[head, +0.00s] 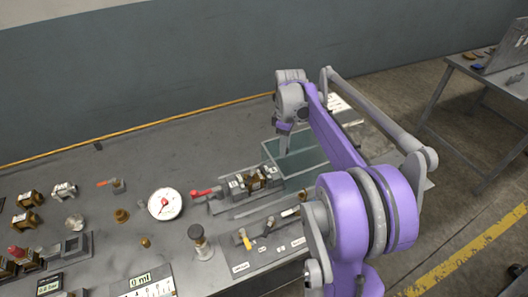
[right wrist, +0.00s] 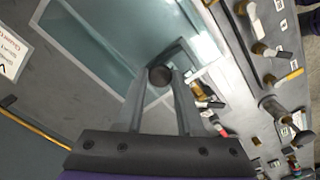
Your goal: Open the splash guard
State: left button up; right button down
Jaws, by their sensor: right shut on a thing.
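The splash guard (head: 297,160) is a clear, greenish pane in a thin grey frame at the right part of the bench. It also fills much of the upper right wrist view (right wrist: 105,55). My right gripper (head: 282,140) is at the pane's far left part in the head view, below my purple arm. In the right wrist view its two fingers are shut on a dark round knob (right wrist: 160,75) that shows over the pane. My arm hides part of the guard, and how far it stands open is hard to tell. My left gripper is not in view.
Left of the guard are a red-handled clamp (head: 204,192), a white dial gauge (head: 165,204) and a dark-topped knob (head: 197,235). A row of small valves (head: 245,238) lines the front edge. A grey wall (head: 130,75) stands behind; the bench's back strip is clear.

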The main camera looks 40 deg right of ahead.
aim_at(293, 153)
jog(key=shift+s+d, duration=0.25)
jog(key=shift+d, duration=0.65)
jog(key=shift+s+d, duration=0.2)
jog(key=shift+d, duration=0.65)
jog(key=c, duration=0.5)
grip_release()
jog(key=shift+r, duration=0.1)
notch_tip(293, 153, up, 11)
jog(key=shift+f+p, duration=0.2)
jog(key=shift+p, duration=0.15)
jog(key=shift+a, duration=0.1)
